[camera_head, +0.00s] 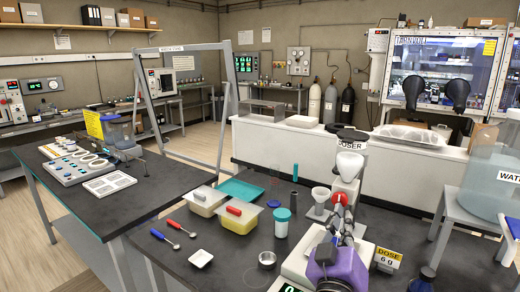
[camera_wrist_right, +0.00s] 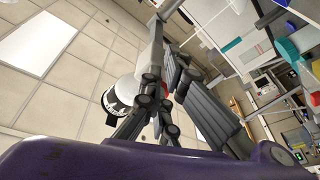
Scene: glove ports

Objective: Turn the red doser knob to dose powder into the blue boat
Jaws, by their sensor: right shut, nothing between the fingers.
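The doser (camera_head: 350,165) stands at the right of the dark bench, with a white hopper, a black lid and a grey column. Its red knob (camera_head: 341,198) faces me. My right gripper (camera_head: 341,217) is shut and empty, its fingertips right at the knob's lower edge; I cannot tell whether they touch it. The purple wrist of my right arm is below it, over the scale (camera_head: 298,266). In the right wrist view, the doser's black-and-white top (camera_wrist_right: 122,93) shows beyond the gripper fingers. I cannot make out the blue boat; my right arm may hide it. My left gripper is out of view.
A yellow "DOSE 6 g" sign (camera_head: 388,258) stands right of the arm. A funnel (camera_head: 320,198), a teal-capped jar (camera_head: 282,222) and a metal cup (camera_head: 267,260) stand left. Two spoons (camera_head: 175,234), a white dish (camera_head: 201,258) and lidded tubs (camera_head: 238,217) are farther left.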

